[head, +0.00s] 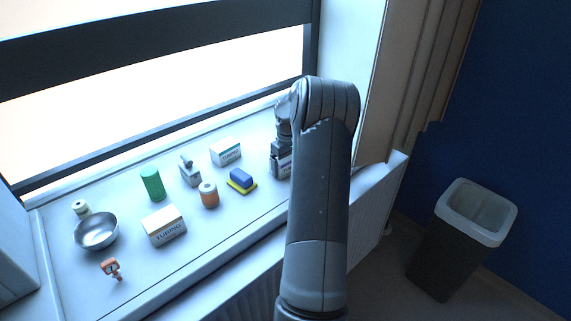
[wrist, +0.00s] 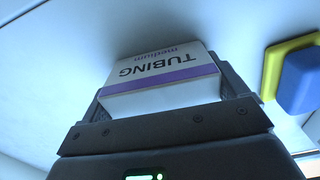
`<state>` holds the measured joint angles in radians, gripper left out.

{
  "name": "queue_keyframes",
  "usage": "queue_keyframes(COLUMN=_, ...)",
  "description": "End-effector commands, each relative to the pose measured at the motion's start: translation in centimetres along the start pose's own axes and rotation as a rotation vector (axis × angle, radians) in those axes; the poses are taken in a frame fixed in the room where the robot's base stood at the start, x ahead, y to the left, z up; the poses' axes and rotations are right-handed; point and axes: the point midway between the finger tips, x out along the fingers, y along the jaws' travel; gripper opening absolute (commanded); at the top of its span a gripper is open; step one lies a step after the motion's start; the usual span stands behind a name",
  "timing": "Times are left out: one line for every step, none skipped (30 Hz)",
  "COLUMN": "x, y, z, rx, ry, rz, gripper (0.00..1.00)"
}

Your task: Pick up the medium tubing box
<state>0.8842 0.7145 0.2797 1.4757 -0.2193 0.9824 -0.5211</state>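The medium tubing box (wrist: 160,77) is white with a purple stripe and the words "TUBING" and "medium", upside down in the wrist view. It sits between the two fingers of my gripper (wrist: 165,92), with no clear gap on either side. My gripper appears shut on it. In the head view my gripper (head: 281,158) is low over the right part of the sill, partly hidden by my arm. I cannot tell whether the box touches the sill.
Left of my gripper are a blue-and-yellow sponge (head: 242,181), a green-labelled box (head: 226,152), an orange-banded jar (head: 208,195) and another tubing box (head: 164,226). Further left are a green cylinder (head: 152,184) and a metal bowl (head: 97,232). A bin (head: 463,240) stands right.

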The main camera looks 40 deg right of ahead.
Motion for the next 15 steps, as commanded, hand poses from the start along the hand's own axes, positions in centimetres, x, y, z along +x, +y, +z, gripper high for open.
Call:
queue_keyframes(x=-0.02, y=0.01, z=-0.01, rx=0.0, ry=0.0, rz=0.0, gripper=0.74)
queue_keyframes(x=-0.02, y=0.01, z=-0.01, rx=0.0, ry=0.0, rz=0.0, gripper=0.71)
queue_keyframes(x=-0.02, y=0.0, z=-0.01, rx=0.0, ry=0.0, rz=0.0, gripper=0.68)
queue_keyframes(x=-0.04, y=0.01, z=-0.02, rx=0.0, ry=0.001, rz=0.001, gripper=0.67)
queue_keyframes(x=-0.04, y=0.01, z=-0.02, rx=0.0, ry=0.001, rz=0.001, gripper=0.67)
queue_keyframes(x=-0.05, y=0.01, z=-0.02, rx=0.0, ry=0.001, rz=0.0, gripper=0.67)
queue_keyframes(x=-0.05, y=0.01, z=-0.02, rx=0.0, ry=0.001, rz=0.0, gripper=0.67)
queue_keyframes(x=-0.05, y=0.01, z=-0.02, rx=0.0, ry=0.001, rz=0.0, gripper=0.67)
queue_keyframes(x=-0.05, y=0.01, z=-0.02, rx=0.0, ry=0.001, rz=0.0, gripper=0.67)
queue_keyframes(x=-0.08, y=0.01, z=-0.02, rx=0.0, ry=0.001, rz=0.001, gripper=0.67)
queue_keyframes(x=-0.12, y=0.01, z=-0.02, rx=0.0, ry=0.001, rz=0.001, gripper=0.67)
queue_keyframes(x=-0.23, y=0.01, z=-0.03, rx=0.0, ry=0.001, rz=0.001, gripper=0.67)
queue_keyframes(x=-0.36, y=0.02, z=-0.03, rx=0.0, ry=0.001, rz=0.001, gripper=0.67)
queue_keyframes(x=-0.53, y=0.02, z=-0.04, rx=0.0, ry=0.001, rz=0.001, gripper=0.67)
queue_keyframes(x=-0.83, y=0.02, z=-0.05, rx=0.0, ry=0.002, rz=0.002, gripper=0.67)
